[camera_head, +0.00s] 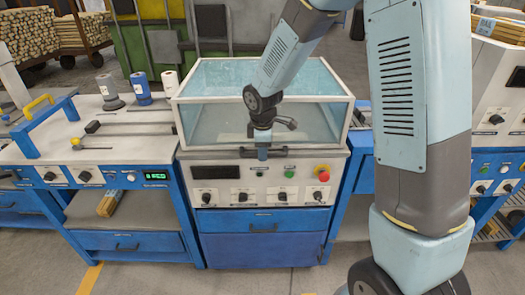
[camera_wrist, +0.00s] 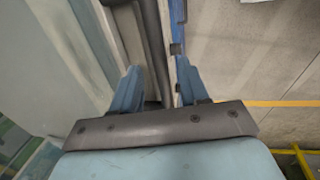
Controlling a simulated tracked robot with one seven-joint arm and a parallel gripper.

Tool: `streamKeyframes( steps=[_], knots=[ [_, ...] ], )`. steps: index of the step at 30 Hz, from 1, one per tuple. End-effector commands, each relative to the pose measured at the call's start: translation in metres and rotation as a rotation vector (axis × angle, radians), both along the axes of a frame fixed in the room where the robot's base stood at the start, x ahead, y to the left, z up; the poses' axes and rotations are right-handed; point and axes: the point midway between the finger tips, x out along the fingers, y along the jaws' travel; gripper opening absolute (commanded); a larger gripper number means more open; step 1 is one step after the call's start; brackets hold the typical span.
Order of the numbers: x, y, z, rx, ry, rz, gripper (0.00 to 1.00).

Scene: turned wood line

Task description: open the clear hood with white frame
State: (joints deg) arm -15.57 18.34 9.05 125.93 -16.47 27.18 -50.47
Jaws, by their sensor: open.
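The clear hood with its white frame (camera_head: 205,101) stands on the blue-and-white machine in the centre of the head view. It looks closed. A dark handle bar (camera_head: 281,152) runs along its lower front edge. My gripper (camera_head: 263,152) is in front of this edge, at the middle of the bar, and partly hides it. In the wrist view the two blue fingers of my gripper (camera_wrist: 158,78) are apart, one on each side of the dark bar (camera_wrist: 151,35). I cannot tell whether they touch it. The clear panel (camera_wrist: 70,50) shows at the left.
Below the hood is a control panel with knobs (camera_head: 244,197) and a red stop button (camera_head: 322,172). A bench (camera_head: 110,150) with a blue-framed yellow handle stands on the left. Another machine (camera_head: 500,130) stands on the right. The floor (camera_head: 150,280) in front is clear.

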Motion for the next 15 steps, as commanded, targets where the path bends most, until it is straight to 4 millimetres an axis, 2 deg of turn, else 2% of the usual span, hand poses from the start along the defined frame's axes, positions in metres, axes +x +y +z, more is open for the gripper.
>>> streamKeyframes(
  steps=[5,13,15],
  knots=[
    [0.0014,0.0002,-0.0079,0.000,0.000,0.000,0.44],
    [0.0014,0.0004,-0.0086,0.000,0.000,0.000,0.44],
    [0.0014,0.0004,-0.0086,0.000,0.000,0.000,0.38]
  ],
)
